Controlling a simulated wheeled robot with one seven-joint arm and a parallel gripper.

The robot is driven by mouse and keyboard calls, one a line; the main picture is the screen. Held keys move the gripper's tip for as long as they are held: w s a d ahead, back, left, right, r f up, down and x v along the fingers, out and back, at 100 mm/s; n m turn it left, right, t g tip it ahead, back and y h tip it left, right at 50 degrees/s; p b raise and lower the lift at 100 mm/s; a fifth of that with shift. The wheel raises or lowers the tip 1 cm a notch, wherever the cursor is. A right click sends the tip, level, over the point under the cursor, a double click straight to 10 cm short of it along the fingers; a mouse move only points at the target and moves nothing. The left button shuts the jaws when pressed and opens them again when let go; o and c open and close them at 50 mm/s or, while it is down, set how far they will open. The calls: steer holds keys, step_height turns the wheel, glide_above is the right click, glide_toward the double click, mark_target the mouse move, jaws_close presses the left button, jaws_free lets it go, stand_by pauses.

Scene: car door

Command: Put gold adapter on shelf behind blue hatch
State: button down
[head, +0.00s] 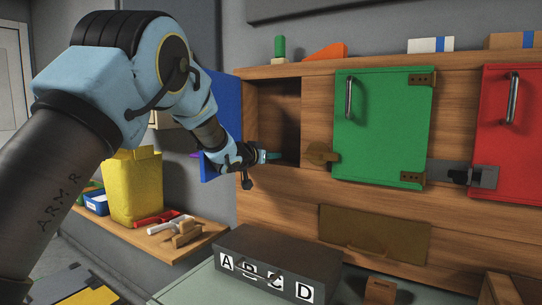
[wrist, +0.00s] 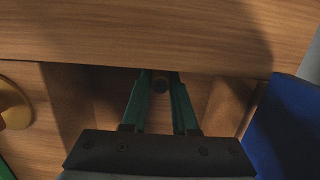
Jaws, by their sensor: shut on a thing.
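The blue hatch (head: 221,115) stands open at the left of the wooden cabinet, and its blue panel (wrist: 287,125) is at the right of the wrist view. The open compartment behind it shows a bare shelf (head: 283,161). My gripper (head: 273,156) reaches into this compartment near its floor. In the head view the adapter is too small or hidden to make out.
A wooden turn latch (head: 321,153) sits right of the opening. The green hatch (head: 382,127) and red hatch (head: 508,120) are shut. A dark ABCD case (head: 279,258) stands below. A yellow bag (head: 132,187) is on the left bench. A wooden edge (wrist: 140,35) crosses the wrist view.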

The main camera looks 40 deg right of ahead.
steer(key=shift+f, duration=0.35)
stand_by(0.4)
steer(key=c, duration=0.6)
jaws_free()
steer(key=b+v, duration=0.3)
steer(key=v, duration=0.8)
steer(key=shift+d+f, duration=0.1)
steer(key=shift+s, duration=0.1)
